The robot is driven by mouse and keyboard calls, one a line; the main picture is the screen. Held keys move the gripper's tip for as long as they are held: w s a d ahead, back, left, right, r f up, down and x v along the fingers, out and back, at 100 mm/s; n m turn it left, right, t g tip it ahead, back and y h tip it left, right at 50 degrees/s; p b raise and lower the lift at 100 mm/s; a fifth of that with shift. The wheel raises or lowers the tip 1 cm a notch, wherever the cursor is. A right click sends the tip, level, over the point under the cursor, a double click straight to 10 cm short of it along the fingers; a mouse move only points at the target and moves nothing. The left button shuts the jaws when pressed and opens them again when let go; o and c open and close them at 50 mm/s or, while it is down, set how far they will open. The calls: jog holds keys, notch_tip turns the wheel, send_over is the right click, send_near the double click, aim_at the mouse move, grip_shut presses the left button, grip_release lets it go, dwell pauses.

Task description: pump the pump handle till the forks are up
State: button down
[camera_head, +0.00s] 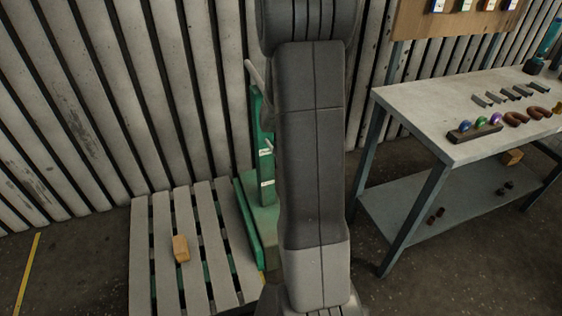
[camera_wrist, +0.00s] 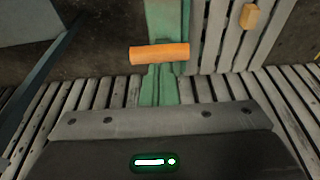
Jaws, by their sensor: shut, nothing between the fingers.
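The green lifter (camera_head: 262,150) stands behind my arm, which hides much of it in the head view. A thin pale lever (camera_head: 255,76) leans at its top. In the wrist view, a short orange bar (camera_wrist: 160,53), which looks like the pump handle's grip, lies crosswise in front of the green column (camera_wrist: 166,18). My gripper (camera_wrist: 160,107) fills the bottom of that view. It is shut and empty, with the orange bar beyond its front edge; I cannot tell the gap. The forks are mostly hidden; green shows between the pallet slats (camera_head: 222,205).
A wooden block (camera_head: 180,248) lies on the pallet. A workbench (camera_head: 420,107) with small parts and a lower shelf stands at the right. A slatted wall (camera_head: 90,90) closes the back. A yellow floor line (camera_head: 28,270) runs at the far left.

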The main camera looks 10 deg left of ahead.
notch_tip(320, 180, down, 12)
jog(key=b, duration=0.9)
notch_tip(320, 180, up, 12)
jog(key=p, duration=0.8)
jog(key=shift+r, duration=0.25)
jog(key=shift+r, duration=0.1)
notch_tip(320, 180, up, 5)
jog(key=p, duration=0.4)
jog(key=shift+f, duration=0.2)
jog(key=shift+f+b, duration=2.4)
jog(key=shift+f, duration=0.8)
